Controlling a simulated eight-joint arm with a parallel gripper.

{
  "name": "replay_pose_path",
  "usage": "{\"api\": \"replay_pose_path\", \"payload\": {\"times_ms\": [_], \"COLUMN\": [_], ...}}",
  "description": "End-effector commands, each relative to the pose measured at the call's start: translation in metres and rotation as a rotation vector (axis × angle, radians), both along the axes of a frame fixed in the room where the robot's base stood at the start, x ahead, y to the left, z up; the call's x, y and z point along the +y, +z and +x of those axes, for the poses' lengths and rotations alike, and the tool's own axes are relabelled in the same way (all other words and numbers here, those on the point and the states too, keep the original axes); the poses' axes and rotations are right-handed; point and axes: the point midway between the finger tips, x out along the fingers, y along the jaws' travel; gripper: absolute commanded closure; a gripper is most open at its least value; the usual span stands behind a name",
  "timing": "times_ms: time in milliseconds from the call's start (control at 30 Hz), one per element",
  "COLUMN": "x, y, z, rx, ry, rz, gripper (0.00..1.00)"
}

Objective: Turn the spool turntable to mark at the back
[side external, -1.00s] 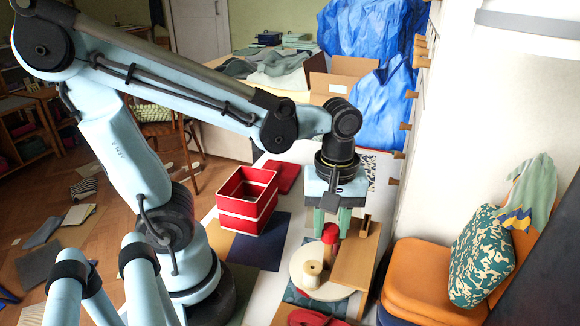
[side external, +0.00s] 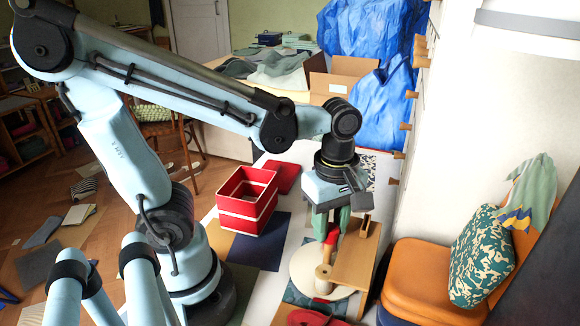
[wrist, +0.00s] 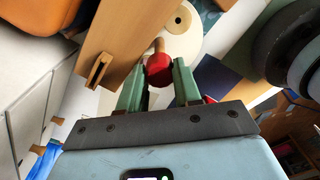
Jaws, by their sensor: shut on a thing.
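The spool turntable is a round cream disc (side external: 302,266) on the table in the side view; it also shows in the wrist view (wrist: 188,43). A pale spool (side external: 322,275) stands on it, seen end-on with a dark hole in the wrist view (wrist: 180,17). A red-topped wooden handle (side external: 331,236) rises from the disc. My gripper (wrist: 158,82) has its green fingers on either side of the red knob (wrist: 159,70) and is shut on it. In the side view, my gripper (side external: 331,225) points down over the disc. I cannot make out the mark clearly.
A wooden block (side external: 354,262) with a small upright piece (side external: 365,226) stands close to the disc's right. A red crate (side external: 247,200) stands to the left. A red object (side external: 308,317) lies in front. An orange seat (side external: 430,275) is farther right.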

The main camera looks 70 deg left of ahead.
Motion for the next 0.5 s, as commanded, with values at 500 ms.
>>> {"api": "replay_pose_path", "payload": {"times_ms": [500], "x": [0.0006], "y": [0.0003], "z": [0.0001], "rx": [-0.001], "ry": [0.259], "rz": [0.002], "gripper": [1.00]}}
